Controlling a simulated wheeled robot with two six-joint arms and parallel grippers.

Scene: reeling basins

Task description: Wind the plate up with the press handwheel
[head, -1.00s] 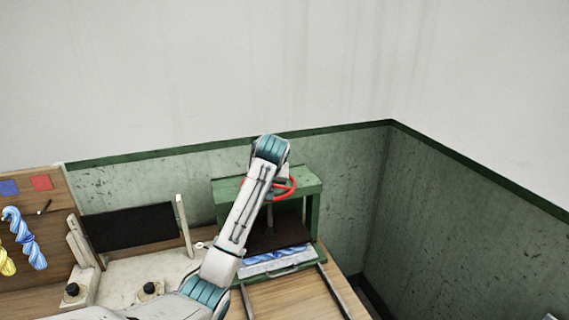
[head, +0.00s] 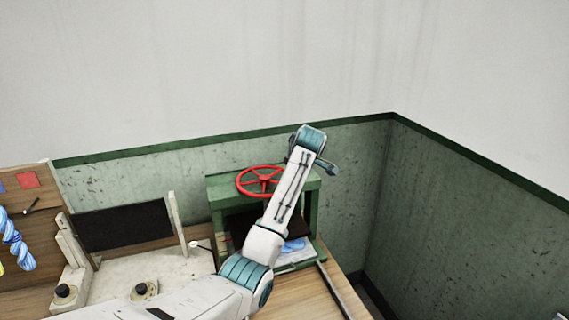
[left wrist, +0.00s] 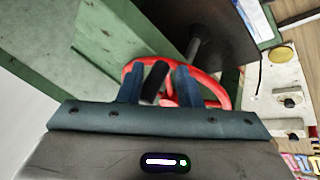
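The red handwheel (head: 260,181) lies flat on top of the green press (head: 222,190), and in the left wrist view its rim (left wrist: 215,88) passes behind my fingers. Its black handle (left wrist: 154,82) stands between the two fingers of my left gripper (left wrist: 159,84), with narrow gaps showing, so the gripper looks open. In the head view my forearm crosses the press's right side and hides the fingers. The dark plate (head: 240,227) hangs inside the press frame; its underside edge is partly hidden. It also shows in the left wrist view (left wrist: 225,35). My right gripper is not in view.
A blue skein (head: 293,245) lies on a pale tray (head: 297,257) under the plate. To the left stand a pale basin unit (head: 115,280) with dark knobs and a black panel (head: 125,224). Walls close off the back and right.

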